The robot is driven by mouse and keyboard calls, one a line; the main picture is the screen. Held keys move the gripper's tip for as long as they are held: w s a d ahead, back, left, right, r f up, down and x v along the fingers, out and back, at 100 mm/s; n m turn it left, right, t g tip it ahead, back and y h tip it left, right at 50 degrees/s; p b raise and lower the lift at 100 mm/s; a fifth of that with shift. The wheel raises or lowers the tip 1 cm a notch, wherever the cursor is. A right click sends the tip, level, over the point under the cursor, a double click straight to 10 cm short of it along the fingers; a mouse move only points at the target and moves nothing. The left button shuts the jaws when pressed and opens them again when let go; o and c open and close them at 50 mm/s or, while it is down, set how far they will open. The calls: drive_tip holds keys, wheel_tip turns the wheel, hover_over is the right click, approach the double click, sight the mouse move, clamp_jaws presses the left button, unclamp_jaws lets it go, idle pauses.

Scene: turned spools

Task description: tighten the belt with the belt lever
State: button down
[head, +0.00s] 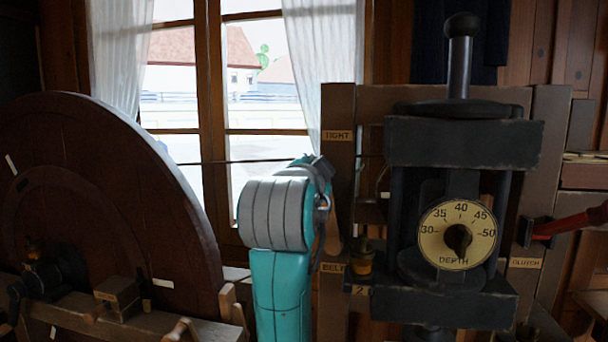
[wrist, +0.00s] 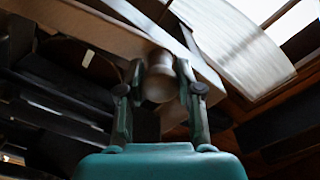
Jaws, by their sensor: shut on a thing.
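The belt lever (head: 334,222) is a turned wooden handle on the wooden post, between the TIGHT label (head: 338,136) above and the BELT label (head: 333,268) below. In the wrist view its rounded pale wooden end (wrist: 158,80) sits between the two dark fingers of my gripper (wrist: 160,88), which are shut on it. In the head view my gripper (head: 322,208) is mostly hidden behind my teal and grey arm, at the left side of the lever. The lever's pivot cannot be made out.
A large dark wheel (head: 95,190) stands at left. A black press with a DEPTH dial (head: 458,234) and a tall knobbed lever (head: 460,60) stands right of the post. A red handle (head: 575,222) by the CLUTCH label (head: 525,263) is far right. A window is behind.

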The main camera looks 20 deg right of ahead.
drive_tip(key=shift+s+d, duration=0.1)
drive_tip(key=shift+d, duration=0.1)
drive_tip(key=c, duration=0.7)
unclamp_jaws()
drive_tip(key=shift+d, duration=0.1)
drive_tip(key=shift+c, duration=0.2)
drive_tip(key=shift+s+a, duration=0.2)
drive_tip(key=shift+a, duration=0.05)
drive_tip(key=v, duration=1.1)
drive_tip(key=shift+s, duration=0.25)
drive_tip(key=shift+a, duration=0.1)
